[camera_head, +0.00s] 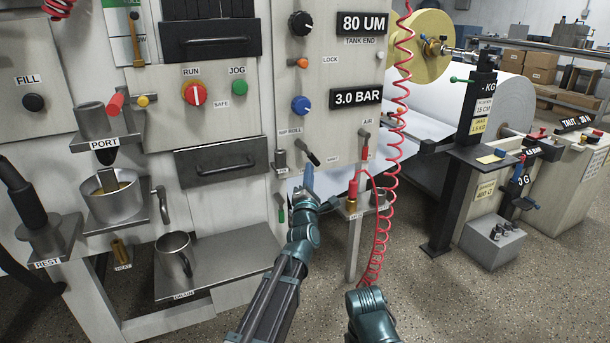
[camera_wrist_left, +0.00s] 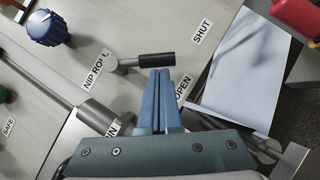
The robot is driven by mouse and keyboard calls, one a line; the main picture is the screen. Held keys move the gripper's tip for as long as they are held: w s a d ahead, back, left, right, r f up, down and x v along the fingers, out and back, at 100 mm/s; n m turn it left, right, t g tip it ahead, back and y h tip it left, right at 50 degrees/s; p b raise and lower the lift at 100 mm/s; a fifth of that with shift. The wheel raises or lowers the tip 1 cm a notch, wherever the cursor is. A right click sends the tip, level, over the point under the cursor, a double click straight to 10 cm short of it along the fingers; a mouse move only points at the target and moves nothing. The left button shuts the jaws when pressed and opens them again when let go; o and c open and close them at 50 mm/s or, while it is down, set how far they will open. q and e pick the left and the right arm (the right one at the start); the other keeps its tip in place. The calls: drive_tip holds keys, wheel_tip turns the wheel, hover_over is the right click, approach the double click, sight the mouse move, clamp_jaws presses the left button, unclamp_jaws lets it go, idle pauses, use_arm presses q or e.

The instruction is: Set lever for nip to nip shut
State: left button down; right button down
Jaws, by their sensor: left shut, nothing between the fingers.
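The nip lever (camera_head: 313,158) is a short black-gripped handle on the grey machine panel. In the left wrist view the nip lever (camera_wrist_left: 157,60) points right from its pivot beside the NIP ROLL label (camera_wrist_left: 96,73), between the SHUT label (camera_wrist_left: 202,33) and the OPEN label (camera_wrist_left: 184,89). My left gripper (camera_head: 308,170) is shut and empty, with its blue fingers just below the lever. In the left wrist view its fingertips (camera_wrist_left: 160,73) lie close under the black grip; I cannot tell if they touch it. My right gripper is out of view.
A blue knob (camera_head: 300,105) sits above the lever. A red coiled air hose (camera_head: 395,150) hangs to the right, beside a red-handled tool (camera_head: 353,190) on a stand. A steel mug (camera_head: 174,253) stands on the lower left shelf. The large paper roll (camera_head: 500,100) is behind, right.

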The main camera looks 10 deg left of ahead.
use_arm(q)
drive_tip(key=w+d, duration=0.1)
drive_tip(key=d+r+p, duration=0.1)
drive_tip(key=shift+w+d, duration=0.3)
drive_tip(key=shift+w, duration=0.05)
